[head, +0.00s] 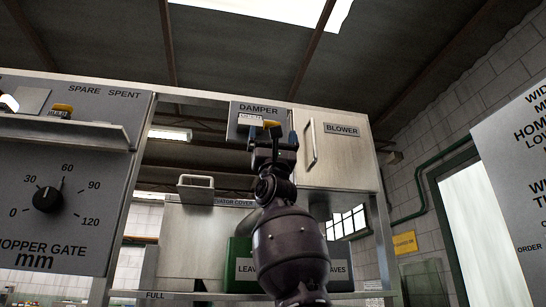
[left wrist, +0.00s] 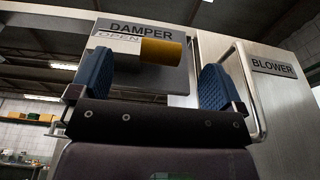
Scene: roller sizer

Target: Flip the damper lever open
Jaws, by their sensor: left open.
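The damper panel (head: 243,109) is a grey plate labelled DAMPER, high in the middle of the head view; the panel also shows in the left wrist view (left wrist: 165,80). The lever's yellow grip (head: 271,123) shows just above my left gripper (head: 272,138). In the left wrist view the yellow grip (left wrist: 163,52) lies sideways, right of the OPEN label (left wrist: 118,36). My left gripper (left wrist: 155,82) is open and empty, its blue pads spread on either side below the grip. Contact with the grip cannot be told. The lever's pivot is not clearly visible. My right gripper is out of view.
The BLOWER cabinet (head: 345,165) with a vertical bar handle (head: 309,144) stands close right of the damper panel. The hopper gate panel (head: 75,235) with a black dial and a jutting shelf (head: 60,131) is at left.

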